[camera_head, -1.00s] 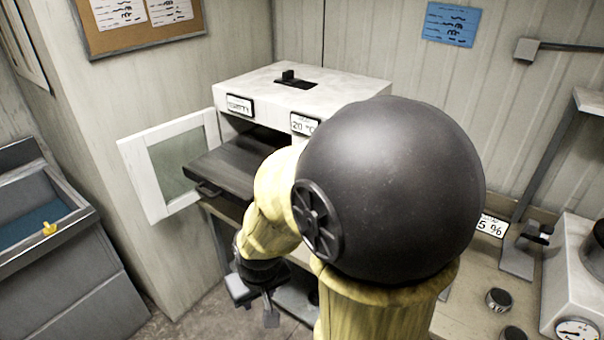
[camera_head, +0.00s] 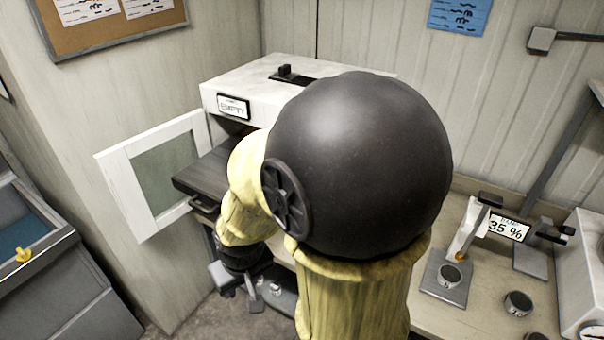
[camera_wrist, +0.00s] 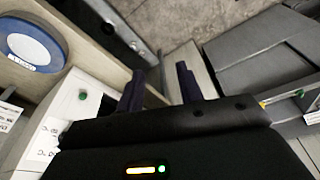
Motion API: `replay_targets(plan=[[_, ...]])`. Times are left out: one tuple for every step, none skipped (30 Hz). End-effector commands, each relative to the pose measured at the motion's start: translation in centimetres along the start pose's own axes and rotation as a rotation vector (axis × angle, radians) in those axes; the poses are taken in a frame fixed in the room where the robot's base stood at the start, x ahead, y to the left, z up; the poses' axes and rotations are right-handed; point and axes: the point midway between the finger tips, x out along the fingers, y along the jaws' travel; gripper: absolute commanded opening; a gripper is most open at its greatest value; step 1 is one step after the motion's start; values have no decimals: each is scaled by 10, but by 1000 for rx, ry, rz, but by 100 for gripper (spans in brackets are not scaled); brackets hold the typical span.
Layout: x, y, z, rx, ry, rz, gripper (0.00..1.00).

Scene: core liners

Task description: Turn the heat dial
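I cannot tell which knob is the heat dial. In the head view a round dark knob (camera_head: 450,276) sits on a small grey stand, and another round knob (camera_head: 518,303) lies to its right on the bench. The white oven-like box (camera_head: 235,72) has a label that seems to read EMPTY, and its front is partly hidden by my arm. My gripper (camera_head: 250,287) hangs low in front of the bench, well left of these knobs. In the wrist view my gripper (camera_wrist: 158,77) has its two fingers apart, with nothing between them.
The white-framed door (camera_head: 165,170) stands open at left, beside a dark tray (camera_head: 203,178). A grey bin (camera_head: 60,275) is at far left. The wrist view shows a white box with a green button (camera_wrist: 82,97).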

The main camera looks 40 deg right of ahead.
Motion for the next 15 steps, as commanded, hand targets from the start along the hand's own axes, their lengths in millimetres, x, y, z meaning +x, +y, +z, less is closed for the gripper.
replay_targets(plan=[[0,0,0,0,0,0,36],[0,0,0,0,0,0,36],[0,0,0,0,0,0,36],[0,0,0,0,0,0,36],[0,0,0,0,0,0,36],[0,0,0,0,0,0,36],[0,0,0,0,0,0,36],[0,0,0,0,0,0,36],[0,0,0,0,0,0,36],[0,0,0,0,0,0,36],[0,0,0,0,0,0,36],[0,0,0,0,0,0,42],[0,0,0,1,1,0,48],[1,0,-1,3,4,-1,54],[3,-1,-3,10,11,-4,62]])
